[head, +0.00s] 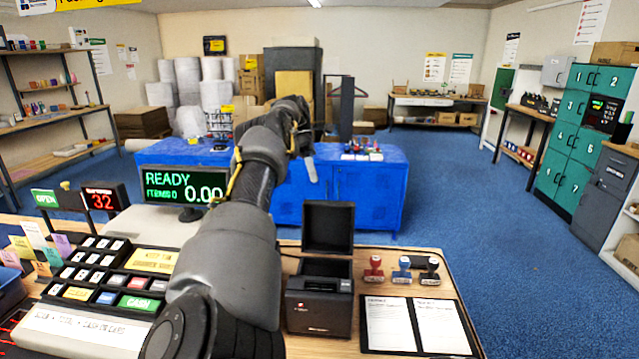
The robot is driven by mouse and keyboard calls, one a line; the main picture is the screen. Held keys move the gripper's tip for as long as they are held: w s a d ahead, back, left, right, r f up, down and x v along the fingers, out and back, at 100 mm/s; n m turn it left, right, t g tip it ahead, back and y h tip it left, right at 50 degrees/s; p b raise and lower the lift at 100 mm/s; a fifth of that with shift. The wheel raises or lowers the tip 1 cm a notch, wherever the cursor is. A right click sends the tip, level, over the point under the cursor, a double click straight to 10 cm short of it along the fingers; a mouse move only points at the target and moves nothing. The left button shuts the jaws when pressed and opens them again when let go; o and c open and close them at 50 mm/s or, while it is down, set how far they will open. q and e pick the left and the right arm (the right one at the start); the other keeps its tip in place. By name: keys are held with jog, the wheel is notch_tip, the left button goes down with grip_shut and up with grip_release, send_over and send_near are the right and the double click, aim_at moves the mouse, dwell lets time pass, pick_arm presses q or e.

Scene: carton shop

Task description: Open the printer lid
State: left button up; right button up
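The printer (320,304) is a small dark box on the wooden counter, just right of my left arm. Its lid (328,227) stands upright at the back, raised off the body, and the opening below it shows. My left arm reaches up and forward across the middle of the picture. My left gripper (308,160) is at its far end, above and beyond the lid and apart from it. It is small and partly hidden by the arm, so I cannot tell how its fingers stand. My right gripper is not in view.
A cash register (95,290) and a green READY display (185,186) stand left of my arm. Several stamps (405,268) and a clipboard (416,324) lie right of the printer. A blue cabinet (345,195) stands beyond the counter. The blue floor at right is clear.

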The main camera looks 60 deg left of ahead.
pick_arm(q)
jog(key=w+m+y, duration=0.1)
jog(key=m, duration=0.2)
jog(key=w+m+g+y, duration=0.1)
jog(key=w+m, duration=0.1)
jog(key=m, duration=0.1)
jog(key=w+m+y, duration=0.1)
jog(key=w+m, duration=0.1)
jog(key=m, duration=0.1)
jog(key=shift+w+a+f+g+y+b, duration=0.25)
jog(key=shift+a+f+g+y+b, duration=0.05)
jog(key=shift+a+f+g+y, duration=0.1)
grip_shut()
notch_tip(320, 180, down, 8)
jog(key=s+d+m+y+b, duration=0.1)
jog(key=d+m+b, duration=0.1)
jog(key=m+b, duration=0.8)
jog(key=shift+t+y, duration=0.3)
jog(key=shift+a+f, duration=0.1)
